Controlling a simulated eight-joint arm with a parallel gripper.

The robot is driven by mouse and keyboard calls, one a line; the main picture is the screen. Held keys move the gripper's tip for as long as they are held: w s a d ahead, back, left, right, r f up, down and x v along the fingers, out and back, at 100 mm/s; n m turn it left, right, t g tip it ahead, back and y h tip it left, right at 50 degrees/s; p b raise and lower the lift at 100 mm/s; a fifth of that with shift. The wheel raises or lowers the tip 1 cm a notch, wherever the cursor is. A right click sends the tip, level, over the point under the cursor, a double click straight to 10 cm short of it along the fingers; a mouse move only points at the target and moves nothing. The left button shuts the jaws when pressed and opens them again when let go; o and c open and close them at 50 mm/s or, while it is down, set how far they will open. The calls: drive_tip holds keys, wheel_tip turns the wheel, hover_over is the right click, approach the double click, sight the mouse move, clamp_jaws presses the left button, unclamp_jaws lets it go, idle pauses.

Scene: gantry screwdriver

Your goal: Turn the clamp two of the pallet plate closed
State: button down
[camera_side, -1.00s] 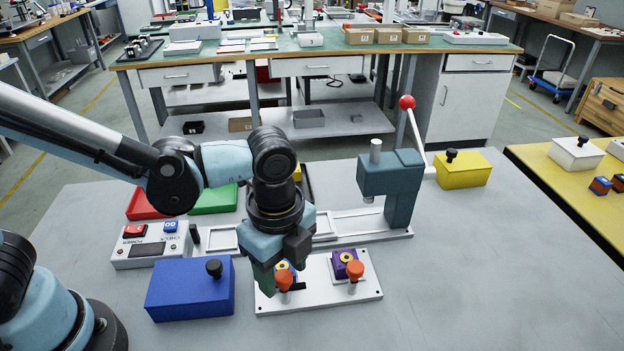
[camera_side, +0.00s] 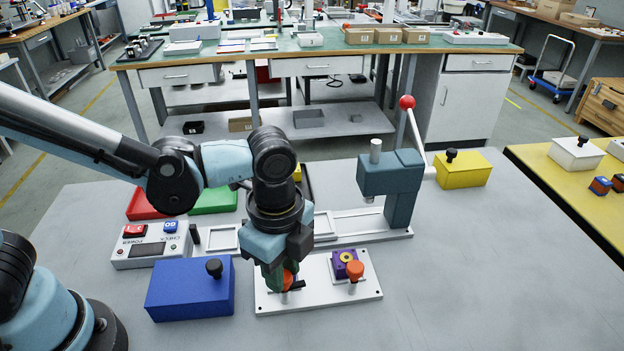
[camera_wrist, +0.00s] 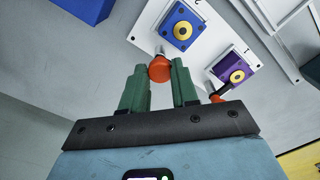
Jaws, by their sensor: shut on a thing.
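The white pallet plate (camera_side: 325,297) lies on the grey table and carries two clamps with orange knobs. My gripper (camera_side: 283,278) points down at the left clamp, its green fingers shut on that clamp's orange knob (camera_side: 288,281). The wrist view shows the same orange knob (camera_wrist: 160,69) between the fingertips of my gripper (camera_wrist: 159,75). A blue block with a yellow ring (camera_wrist: 182,30) sits beside it, mostly hidden in the side view. The other orange knob (camera_side: 355,269) stands free by a purple block with a yellow ring (camera_side: 347,258).
A blue box with a black knob (camera_side: 190,290) stands left of the plate. Behind are a control box (camera_side: 150,248) and a teal press (camera_side: 400,185) with a red-tipped lever. A yellow box (camera_side: 463,170) is at right. The table's right front is clear.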

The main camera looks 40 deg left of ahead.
drive_tip(key=n, duration=1.2)
drive_tip(key=shift+n, duration=2.1)
drive_tip(key=c, duration=0.9)
unclamp_jaws()
drive_tip(key=shift+o, duration=0.2)
drive_tip(key=shift+r, duration=0.15)
wheel_tip(320, 180, up, 12)
